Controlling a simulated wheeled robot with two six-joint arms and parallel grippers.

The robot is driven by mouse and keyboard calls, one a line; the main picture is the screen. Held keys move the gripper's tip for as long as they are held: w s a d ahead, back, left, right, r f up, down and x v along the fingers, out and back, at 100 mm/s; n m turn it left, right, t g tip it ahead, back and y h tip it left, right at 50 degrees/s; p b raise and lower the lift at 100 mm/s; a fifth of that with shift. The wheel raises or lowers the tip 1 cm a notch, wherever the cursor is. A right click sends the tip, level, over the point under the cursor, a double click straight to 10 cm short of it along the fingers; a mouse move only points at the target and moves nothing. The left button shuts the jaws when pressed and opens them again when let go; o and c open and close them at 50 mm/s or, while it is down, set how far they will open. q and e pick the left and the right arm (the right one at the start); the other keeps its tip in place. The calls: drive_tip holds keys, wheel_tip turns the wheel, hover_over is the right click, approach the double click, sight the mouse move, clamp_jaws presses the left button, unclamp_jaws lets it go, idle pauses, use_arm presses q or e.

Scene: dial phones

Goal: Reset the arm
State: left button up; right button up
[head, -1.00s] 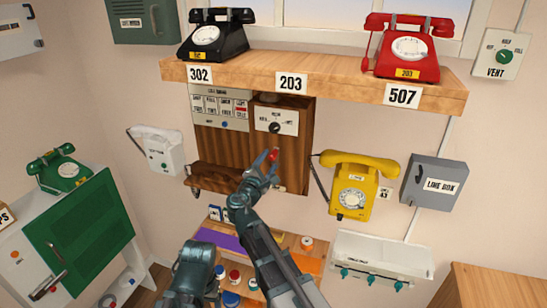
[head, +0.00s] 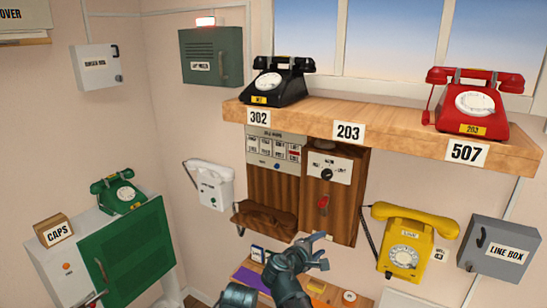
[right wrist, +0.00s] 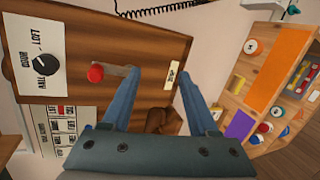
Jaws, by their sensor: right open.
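My right gripper (head: 318,252) is open and empty in the head view, below the wooden wall box and in front of the low shelf. The right wrist view shows its two blue fingers (right wrist: 160,95) spread apart, close to the box front. The wooden box (head: 344,205) carries a dial plate with a black knob (head: 327,174) and a red handle (head: 323,204). The red handle also shows in the right wrist view (right wrist: 96,72), just left of the fingers and not held. A dark teal arm part of mine shows at the bottom edge. My left gripper is not in view.
A wooden shelf (head: 400,126) above bears a black phone (head: 285,82) and a red phone (head: 475,103). A yellow phone (head: 412,240) hangs right of the box, a white phone (head: 210,185) left. A green phone (head: 120,193) sits on a cabinet (head: 130,245). A grey line box (head: 500,245) is far right.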

drive_tip(key=s+a+f+m+g+y, duration=0.4)
drive_tip(key=s+f, duration=0.4)
drive_tip(key=s, duration=0.4)
drive_tip(key=s+a+f+m+g+y+b, duration=0.1)
drive_tip(key=s+a+f+m+g+y, duration=0.3)
drive_tip(key=s+a+f+g, duration=0.3)
drive_tip(key=s+a+f, duration=0.1)
drive_tip(key=s+a, duration=0.1)
drive_tip(key=s, duration=0.2)
drive_tip(key=shift+s+f, duration=0.35)
